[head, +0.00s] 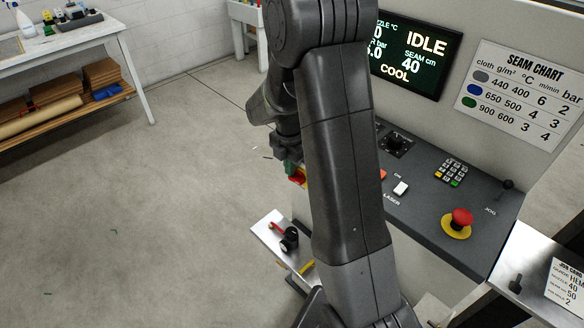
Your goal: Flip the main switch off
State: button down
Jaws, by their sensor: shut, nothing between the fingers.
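A red and yellow part (298,176) shows at the left end of the control console, just left of my arm. It looks like the main switch, but my arm and gripper cover much of it and I cannot tell its position. My gripper (289,164) is right by it, at the end of my arm, and small in this view. It is shut with nothing seen in it. I cannot tell whether it touches the red and yellow part.
The console (420,200) carries a red emergency stop button (461,218), a keypad (451,172) and a white laser switch (400,188). The screen (415,55) reads IDLE and COOL. A metal shelf (268,228) juts out at lower left. Open floor lies left.

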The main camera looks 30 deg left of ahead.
aim_at(293, 177)
jog(key=shift+s+d+r, duration=0.15)
jog(key=shift+d, duration=0.25)
jog(key=shift+s+d+r, duration=0.1)
jog(key=shift+d+r, duration=0.05)
jog(key=shift+d, duration=0.2)
notch_tip(293, 177, up, 14)
jog(key=p, duration=0.2)
dwell(0.4)
